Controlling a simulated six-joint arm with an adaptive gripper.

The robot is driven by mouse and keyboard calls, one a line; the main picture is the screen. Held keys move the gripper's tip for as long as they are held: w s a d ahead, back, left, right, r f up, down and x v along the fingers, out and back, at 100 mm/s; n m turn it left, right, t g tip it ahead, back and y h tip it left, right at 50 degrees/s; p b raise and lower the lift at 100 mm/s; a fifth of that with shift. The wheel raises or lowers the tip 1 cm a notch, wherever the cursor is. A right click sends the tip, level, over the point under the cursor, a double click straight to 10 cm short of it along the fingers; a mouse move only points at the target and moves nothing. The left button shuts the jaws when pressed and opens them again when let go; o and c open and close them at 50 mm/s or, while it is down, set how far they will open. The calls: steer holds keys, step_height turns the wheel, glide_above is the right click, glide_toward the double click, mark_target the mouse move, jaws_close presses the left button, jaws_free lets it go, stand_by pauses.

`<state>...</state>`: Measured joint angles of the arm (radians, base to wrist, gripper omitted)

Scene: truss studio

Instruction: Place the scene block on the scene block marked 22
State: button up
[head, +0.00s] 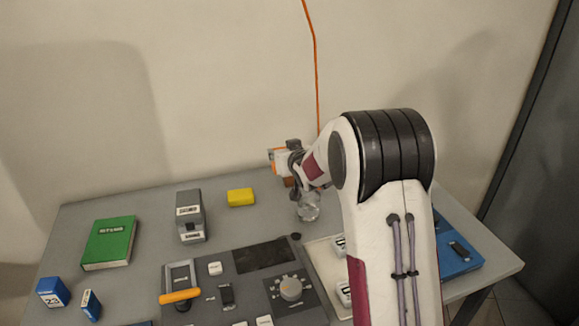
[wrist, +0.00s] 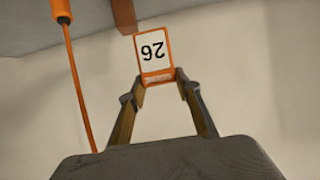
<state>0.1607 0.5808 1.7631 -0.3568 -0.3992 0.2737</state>
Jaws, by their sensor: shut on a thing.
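An orange block with a white face marked 26 (wrist: 153,55) is held between the two fingertips of my gripper (wrist: 160,80); the number appears upside down in the wrist view. In the head view the orange and white block (head: 276,156) is up at the back of the table, and my gripper (head: 286,159) is partly hidden by my arm. A blue block with a white number label (head: 52,292) stands at the table's front left. Its number looks like 23, but it is too small to be sure. I cannot make out a block clearly marked 22.
A smaller blue block (head: 90,305), green book (head: 109,242), grey box (head: 190,216) and yellow block (head: 241,197) are on the left. A control panel (head: 290,289) fills the middle. A clear glass (head: 308,207) is below my wrist. An orange cable (head: 316,70) hangs behind.

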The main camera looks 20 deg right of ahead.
steer(key=w+d+r+n+g+y, duration=0.1)
steer(key=w+d+r+n+y, duration=0.3)
steer(key=w, duration=0.4)
steer(key=shift+w+d+r+n+y, duration=0.15)
steer(key=shift+d+r+n+y, duration=0.15)
steer(key=shift+d+r+y, duration=0.55)
stand_by(0.4)
steer(key=shift+d+r, duration=0.25)
steer(key=shift+d, duration=0.1)
steer(key=shift+w+a+r+n, duration=0.1)
steer(key=shift+n, duration=0.2)
steer(key=shift+s+a+f, duration=0.1)
steer(key=shift+s+f, duration=0.1)
steer(key=shift+s, duration=0.1)
